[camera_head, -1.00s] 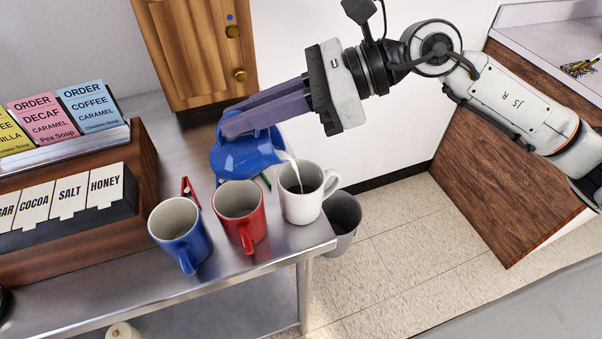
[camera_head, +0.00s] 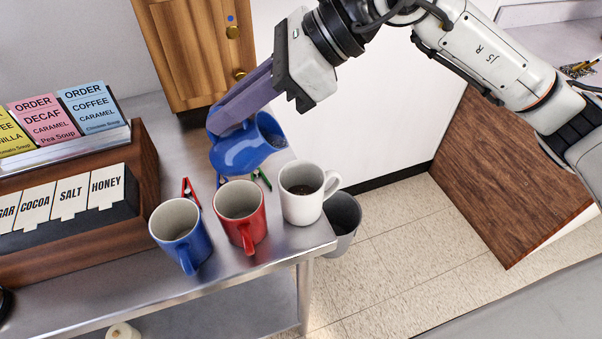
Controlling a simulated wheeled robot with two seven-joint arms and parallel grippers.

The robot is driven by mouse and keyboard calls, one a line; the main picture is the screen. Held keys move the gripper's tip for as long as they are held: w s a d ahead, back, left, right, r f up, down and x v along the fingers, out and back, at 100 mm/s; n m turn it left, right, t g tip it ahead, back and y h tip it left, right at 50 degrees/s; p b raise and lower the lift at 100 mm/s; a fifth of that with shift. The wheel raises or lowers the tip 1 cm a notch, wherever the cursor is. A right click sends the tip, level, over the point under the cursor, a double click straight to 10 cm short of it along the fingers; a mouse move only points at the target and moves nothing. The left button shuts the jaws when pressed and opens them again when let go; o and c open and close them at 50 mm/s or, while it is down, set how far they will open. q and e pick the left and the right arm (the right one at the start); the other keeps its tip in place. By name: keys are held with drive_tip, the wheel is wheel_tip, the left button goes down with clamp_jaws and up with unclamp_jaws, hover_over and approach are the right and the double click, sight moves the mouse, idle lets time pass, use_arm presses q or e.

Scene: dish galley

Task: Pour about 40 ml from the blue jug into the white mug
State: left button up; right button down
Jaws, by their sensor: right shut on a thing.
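My right gripper (camera_head: 222,120) is shut on the blue jug (camera_head: 243,150) and holds it above the table, behind the red mug. The jug is tilted with its mouth toward the right, and dark liquid shows at its opening. No stream comes from it. The white mug (camera_head: 301,205) stands upright at the table's right end, its handle to the right, with dark liquid inside. The jug is up and left of the white mug in the picture, apart from it. My left gripper is out of view.
A red mug (camera_head: 240,215) and a blue mug (camera_head: 180,236) stand left of the white mug on the steel table (camera_head: 250,262). A red clip (camera_head: 188,190) and a green clip (camera_head: 262,180) lie behind them. A wooden label rack (camera_head: 145,170) fills the left. A grey bin (camera_head: 343,222) stands beyond the edge.

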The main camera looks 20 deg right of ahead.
drive_tip(key=shift+a+r+h, duration=0.2)
drive_tip(key=shift+r+h, duration=0.2)
drive_tip(key=shift+h, duration=0.2)
drive_tip(key=shift+w+a+g+h, duration=0.1)
drive_tip(key=shift+a+g+h, duration=0.25)
drive_tip(key=shift+h, duration=0.55)
drive_tip(key=shift+a+f, duration=0.15)
drive_tip(key=shift+f, duration=0.1)
drive_tip(key=shift+a, duration=0.1)
drive_tip(key=shift+w+a+f+h, duration=0.15)
drive_tip(key=shift+a+f+h, duration=0.25)
drive_tip(key=shift+h, duration=0.3)
drive_tip(key=shift+w+a+f+g+h, duration=0.15)
drive_tip(key=shift+a+g+h, duration=0.4)
drive_tip(key=shift+a+h, duration=0.45)
drive_tip(key=shift+w+a+f+g+h, duration=0.1)
drive_tip(key=shift+a+f+g+h, duration=0.3)
drive_tip(key=shift+h, duration=0.4)
drive_tip(key=shift+w+a+f+g+h, duration=0.1)
drive_tip(key=shift+a+f+g+h, duration=0.1)
drive_tip(key=shift+a+f+h, duration=0.35)
drive_tip(key=shift+d+f+h, duration=0.1)
drive_tip(key=shift+d+h, duration=0.05)
drive_tip(key=shift+h, duration=0.2)
